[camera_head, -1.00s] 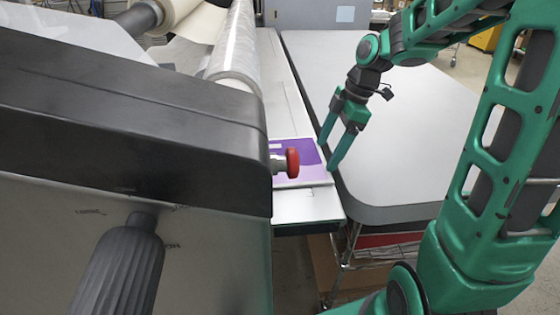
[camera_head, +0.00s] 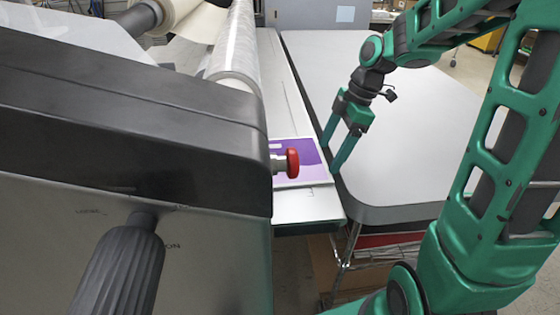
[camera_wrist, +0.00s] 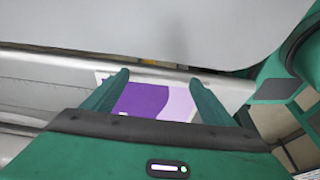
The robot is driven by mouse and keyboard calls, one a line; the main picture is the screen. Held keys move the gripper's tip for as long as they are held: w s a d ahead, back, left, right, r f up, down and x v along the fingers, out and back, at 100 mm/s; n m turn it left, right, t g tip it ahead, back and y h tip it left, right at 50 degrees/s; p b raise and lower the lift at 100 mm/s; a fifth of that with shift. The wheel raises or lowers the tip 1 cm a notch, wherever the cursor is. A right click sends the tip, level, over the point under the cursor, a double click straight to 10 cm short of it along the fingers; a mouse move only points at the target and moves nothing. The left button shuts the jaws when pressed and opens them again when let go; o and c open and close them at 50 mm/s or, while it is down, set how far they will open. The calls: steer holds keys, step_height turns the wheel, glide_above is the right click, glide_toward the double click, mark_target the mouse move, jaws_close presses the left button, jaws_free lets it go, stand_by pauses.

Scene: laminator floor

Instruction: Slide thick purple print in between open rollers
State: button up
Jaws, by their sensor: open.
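The purple print (camera_head: 303,158) lies flat on the laminator's light feed table (camera_head: 310,206), partly hidden behind the red knob and the black side housing. Its white border and purple field also show in the wrist view (camera_wrist: 150,100), between my fingers. My gripper (camera_head: 332,160) is open, its fingers pointing down at the right edge of the print, by the gap between feed table and grey table. Nothing is held. A clear-wrapped roll (camera_head: 236,55) lies behind the housing. The meeting line of the rollers is hidden, so I cannot tell their gap.
The red knob (camera_head: 292,162) sticks out from the black housing (camera_head: 130,120) over the print's left part. A ribbed dark handle (camera_head: 120,265) is on the near side panel. The grey table (camera_head: 400,130) at the right is bare.

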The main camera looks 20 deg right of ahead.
mark_target(303, 158)
steer(key=shift+w+a, duration=0.2)
steer(key=shift+a, duration=1.05)
steer(key=shift+w+a, duration=0.2)
steer(key=shift+a, duration=1)
stand_by(0.9)
steer(key=shift+d, duration=0.3)
steer(key=shift+w, duration=0.2)
steer(key=shift+w, duration=0.25)
steer(key=shift+w+a, duration=0.2)
steer(key=shift+a, duration=1.25)
stand_by(0.7)
steer(key=shift+d, duration=0.65)
stand_by(0.8)
